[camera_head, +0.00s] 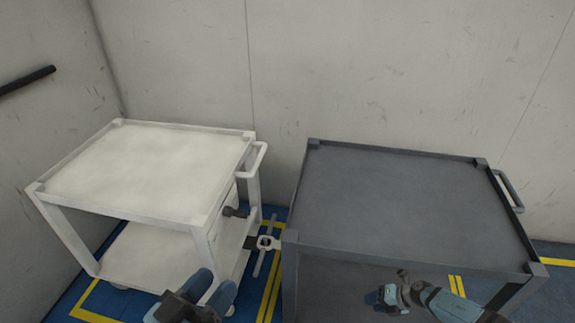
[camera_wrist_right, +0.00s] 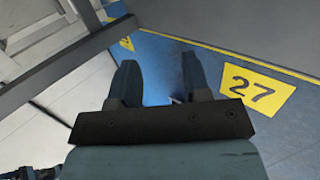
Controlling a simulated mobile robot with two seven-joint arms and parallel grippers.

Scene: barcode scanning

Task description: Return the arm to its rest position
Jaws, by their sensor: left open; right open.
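My left gripper (camera_head: 212,285) is at the bottom of the head view, left of centre, in front of the white cart. Its two blue-grey fingers are apart with nothing seen between them. My right arm comes in from the bottom right in front of the dark grey cart, and its gripper (camera_head: 378,297) points left. In the right wrist view the right gripper (camera_wrist_right: 160,66) is open and empty, with its two dark fingers over blue floor. No held object shows in either gripper.
A white cart (camera_head: 150,165) stands left and a dark grey cart (camera_head: 410,200) right, both with bare tops. Small dark fittings (camera_head: 235,212) show between them. Walls close in behind and left. The blue floor has yellow lines and a yellow "27" marking (camera_wrist_right: 256,91).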

